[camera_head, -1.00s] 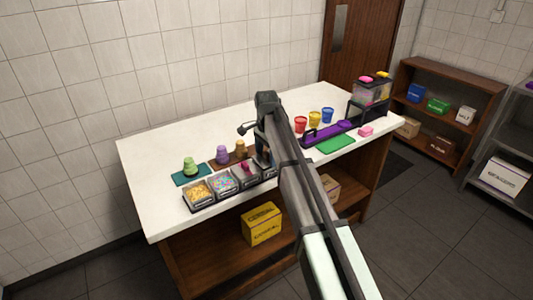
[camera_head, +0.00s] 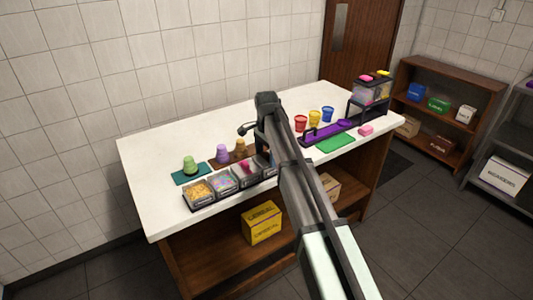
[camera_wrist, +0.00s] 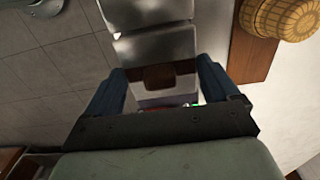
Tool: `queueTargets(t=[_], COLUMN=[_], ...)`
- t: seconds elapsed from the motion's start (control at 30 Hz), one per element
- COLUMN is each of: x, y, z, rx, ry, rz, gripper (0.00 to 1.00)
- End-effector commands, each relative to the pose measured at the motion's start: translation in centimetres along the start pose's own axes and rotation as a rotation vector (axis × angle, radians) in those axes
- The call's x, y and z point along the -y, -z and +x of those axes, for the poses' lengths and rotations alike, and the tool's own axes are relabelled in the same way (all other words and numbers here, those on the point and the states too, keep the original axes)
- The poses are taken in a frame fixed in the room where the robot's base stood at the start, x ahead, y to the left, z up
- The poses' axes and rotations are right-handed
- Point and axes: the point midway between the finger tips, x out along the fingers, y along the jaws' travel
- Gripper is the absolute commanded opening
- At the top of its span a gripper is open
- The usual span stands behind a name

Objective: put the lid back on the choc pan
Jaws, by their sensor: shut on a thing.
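My gripper (camera_wrist: 160,78) shows in the wrist view with its two blue fingers apart on either side of a grey piece with a brown patch (camera_wrist: 160,76). I take this piece to be the choc pan's lid, held between the fingers. In the head view my arm reaches down over the right end of the row of topping pans and hides most of my gripper. The choc pan is mostly hidden there, and I cannot tell whether the lid touches it.
Beside the arm stand pans with pink (camera_head: 246,173), rainbow (camera_head: 223,182) and orange (camera_head: 199,194) toppings. A green mat (camera_head: 335,143) lies right. The back left counter (camera_head: 165,135) is clear.

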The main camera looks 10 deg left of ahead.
Motion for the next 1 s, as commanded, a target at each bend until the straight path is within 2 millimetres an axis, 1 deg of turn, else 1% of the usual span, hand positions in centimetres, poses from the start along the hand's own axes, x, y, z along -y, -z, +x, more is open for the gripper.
queueTargets(t=[0.97,1.0], x=[0.01,0.01], y=[0.00,0.00], z=[0.21,0.21], rx=[0.000,0.000], ry=[0.000,0.000], rz=[0.000,0.000], gripper=[0.53,0.92])
